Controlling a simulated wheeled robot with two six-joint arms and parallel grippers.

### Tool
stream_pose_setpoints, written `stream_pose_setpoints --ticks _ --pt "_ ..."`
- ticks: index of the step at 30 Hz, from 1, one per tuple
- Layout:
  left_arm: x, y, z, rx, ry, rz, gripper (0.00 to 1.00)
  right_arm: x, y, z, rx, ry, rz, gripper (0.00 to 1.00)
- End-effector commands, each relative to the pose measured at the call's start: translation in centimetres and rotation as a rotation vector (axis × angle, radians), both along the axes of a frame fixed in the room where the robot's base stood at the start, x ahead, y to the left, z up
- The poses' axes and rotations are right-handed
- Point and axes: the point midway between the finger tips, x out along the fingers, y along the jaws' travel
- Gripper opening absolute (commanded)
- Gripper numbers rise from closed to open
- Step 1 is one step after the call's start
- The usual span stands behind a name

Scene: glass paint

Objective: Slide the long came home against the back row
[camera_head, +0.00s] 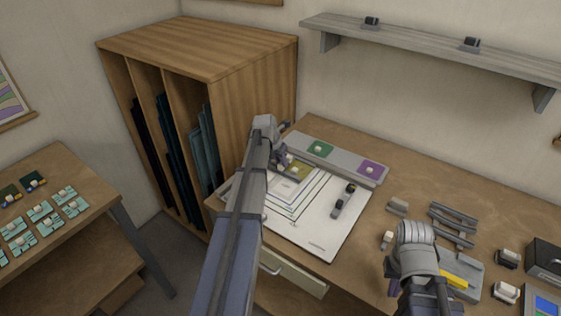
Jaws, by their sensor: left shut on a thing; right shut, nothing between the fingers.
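My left gripper (283,152) is over the back left part of the white pattern sheet (318,226), beside an olive glass piece (299,169) with a pale knob. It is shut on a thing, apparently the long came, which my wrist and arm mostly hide. A grey strip (345,163) runs along the back of the sheet, with a green piece (320,148) and a purple piece (370,168) on it. Whether the came touches the row cannot be seen. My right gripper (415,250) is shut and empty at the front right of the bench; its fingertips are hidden.
Two dark-knobbed blocks (343,200) stand on the sheet's right part. Grey bars (452,223) lie on the bench to the right, near a tray with a yellow tool (458,282). A wooden rack (250,110) stands close at left. The bench behind the grey bars is clear.

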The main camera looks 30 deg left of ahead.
Motion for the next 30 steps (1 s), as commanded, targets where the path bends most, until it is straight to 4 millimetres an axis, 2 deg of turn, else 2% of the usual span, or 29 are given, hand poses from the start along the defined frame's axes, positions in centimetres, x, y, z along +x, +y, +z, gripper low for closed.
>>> stream_pose_setpoints --ticks 22,23,30 --pt "0.57 -0.03 0.04 0.000 -0.004 0.000 0.00 0.00 0.00 0.01 0.000 0.000 0.000 0.00" --pt "0.59 -0.04 0.05 0.000 -0.004 0.000 0.28 0.00 0.00 0.01 0.000 0.000 0.000 0.00" --pt "0.48 -0.04 0.03 0.000 -0.002 0.000 0.55 0.00 0.00 0.01 0.000 0.000 0.000 0.00"
